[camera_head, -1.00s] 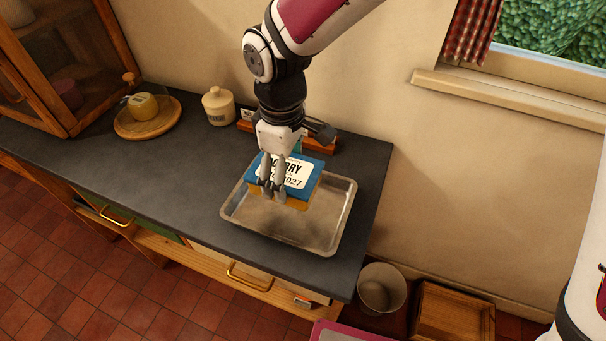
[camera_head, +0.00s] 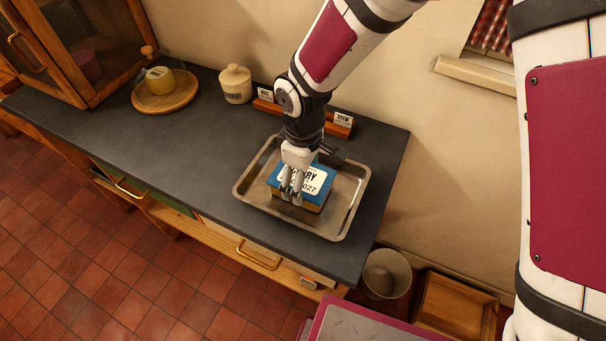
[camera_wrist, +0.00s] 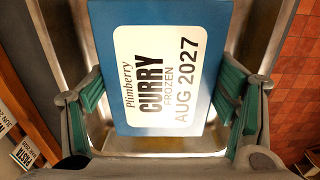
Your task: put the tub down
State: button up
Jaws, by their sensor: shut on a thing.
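The tub (camera_head: 300,187) has a blue lid with a white label and an orange-yellow body. In the wrist view the label on the tub (camera_wrist: 165,70) reads Plimberry CURRY FROZEN AUG 2027. The tub is within the metal tray (camera_head: 335,228) on the dark counter. It looks level and low over the tray floor; I cannot tell whether its base touches.
A lidded cream jar (camera_head: 235,84) and a round board (camera_head: 165,100) with a yellow cheese-like piece are to the left. Counter left of the tray is clear. A bin (camera_head: 386,275) stands on the floor at right.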

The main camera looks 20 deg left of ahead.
jog(key=shift+f, duration=0.1)
jog(key=o, duration=1.6)
notch_tip(320, 180, up, 12)
jog(key=shift+r+b, duration=0.2)
jog(key=shift+b, duration=0.25)
